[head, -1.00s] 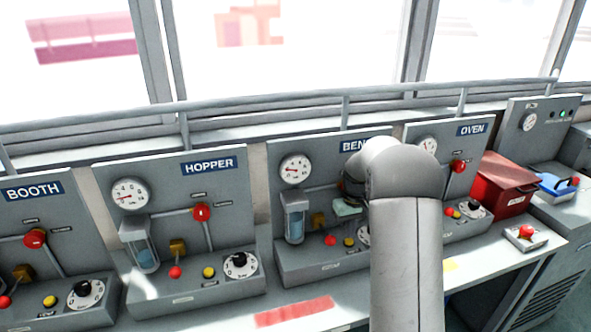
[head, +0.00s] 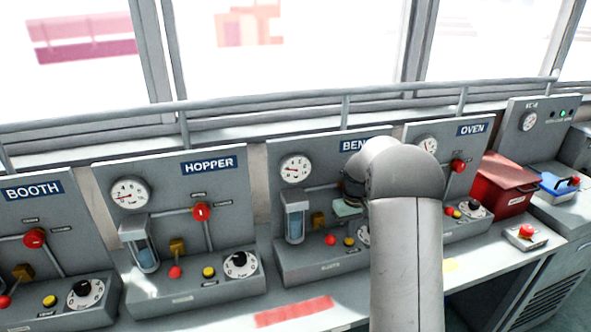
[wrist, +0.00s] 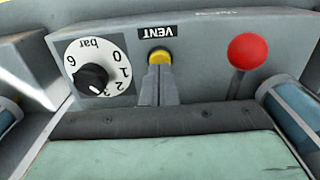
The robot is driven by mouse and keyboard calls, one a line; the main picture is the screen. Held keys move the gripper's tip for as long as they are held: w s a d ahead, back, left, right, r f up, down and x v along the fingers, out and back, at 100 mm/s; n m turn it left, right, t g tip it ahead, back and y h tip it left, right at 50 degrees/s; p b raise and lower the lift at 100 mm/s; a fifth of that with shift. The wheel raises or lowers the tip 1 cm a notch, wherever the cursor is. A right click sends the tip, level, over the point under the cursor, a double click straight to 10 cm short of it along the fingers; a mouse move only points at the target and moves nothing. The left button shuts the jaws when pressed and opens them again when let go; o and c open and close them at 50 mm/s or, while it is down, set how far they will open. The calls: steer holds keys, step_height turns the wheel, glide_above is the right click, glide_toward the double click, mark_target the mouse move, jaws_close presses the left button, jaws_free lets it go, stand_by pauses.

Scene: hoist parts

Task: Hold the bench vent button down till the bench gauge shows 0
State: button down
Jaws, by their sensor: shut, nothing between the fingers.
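The yellow vent button (wrist: 159,56) sits under the VENT label in the wrist view, and it shows in the head view (head: 349,241) on the BENCH panel (head: 262,205). My gripper (wrist: 160,72) is shut and empty. Its fingertips are at the button's near edge and cover part of it. I cannot tell how far the button is pressed. The bench gauge (head: 295,168) is a round white dial at the panel's upper left. Its needle points roughly left, and the figures are too small to read. My arm hides part of the BENCH sign.
Beside the button in the wrist view are a black bar knob (wrist: 93,77) and a red-balled lever (wrist: 248,52). The HOPPER panel (head: 165,180) stands to the left, and the OVEN panel (head: 470,148) to the right. A red box (head: 503,187) stands further right.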

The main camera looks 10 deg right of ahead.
steer(key=shift+f+b, duration=0.6)
steer(key=shift+f, duration=0.4)
stand_by(0.9)
steer(key=shift+r+p, duration=2.25)
steer(key=shift+r, duration=1.3)
steer(key=shift+s, duration=0.15)
steer(key=s+r+b, duration=0.2)
steer(key=s+r, duration=0.1)
steer(key=s, duration=0.6)
steer(key=shift+s+d, duration=0.3)
steer(key=shift+s, duration=0.1)
